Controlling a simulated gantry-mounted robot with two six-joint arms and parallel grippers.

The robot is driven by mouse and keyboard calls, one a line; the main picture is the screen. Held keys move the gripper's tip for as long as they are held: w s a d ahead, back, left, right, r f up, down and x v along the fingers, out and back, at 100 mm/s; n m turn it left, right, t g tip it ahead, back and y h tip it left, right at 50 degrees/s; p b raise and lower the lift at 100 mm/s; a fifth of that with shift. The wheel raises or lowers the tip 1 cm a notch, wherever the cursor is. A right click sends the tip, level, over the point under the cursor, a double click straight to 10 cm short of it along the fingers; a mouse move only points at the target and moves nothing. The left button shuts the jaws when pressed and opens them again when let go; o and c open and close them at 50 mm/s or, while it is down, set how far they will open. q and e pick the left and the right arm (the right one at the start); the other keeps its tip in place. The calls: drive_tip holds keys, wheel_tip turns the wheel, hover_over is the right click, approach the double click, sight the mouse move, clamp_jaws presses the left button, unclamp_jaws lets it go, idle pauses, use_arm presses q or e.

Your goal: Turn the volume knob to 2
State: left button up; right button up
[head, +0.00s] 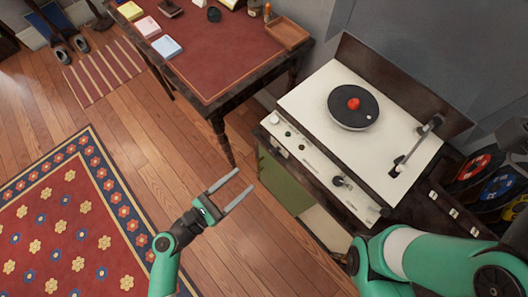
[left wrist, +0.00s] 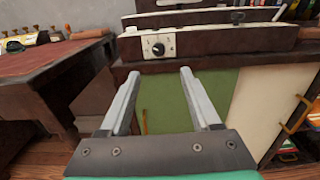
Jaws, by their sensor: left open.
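The record player (head: 318,135) has a cream top with a black turntable and stands on a dark cabinet. In the left wrist view a round black knob (left wrist: 158,48) sits on a white plate on the front face, with small marks around it. I cannot read its setting. My left gripper (head: 243,180) is open and empty, in front of the cabinet's green door. In the left wrist view its fingertips (left wrist: 158,75) are spread below the knob, apart from it. My right arm shows at the lower right, but its gripper is out of view.
A desk (head: 215,55) with a red top, books and a wooden tray (head: 287,33) stands left of the cabinet. Records (head: 480,165) stand at the right. A patterned rug (head: 70,225) lies on the wooden floor. The floor around my left gripper is clear.

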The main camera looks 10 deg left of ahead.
sight(273, 154)
use_arm(q)
drive_tip(key=b+x, duration=0.2)
drive_tip(key=x, duration=0.8)
drive_tip(key=shift+w+d+b, duration=0.1)
drive_tip(key=shift+w+b, duration=0.2)
drive_tip(key=shift+w+d+r, duration=0.1)
drive_tip(key=shift+w+d, duration=0.25)
drive_tip(key=shift+w, duration=0.1)
clamp_jaws()
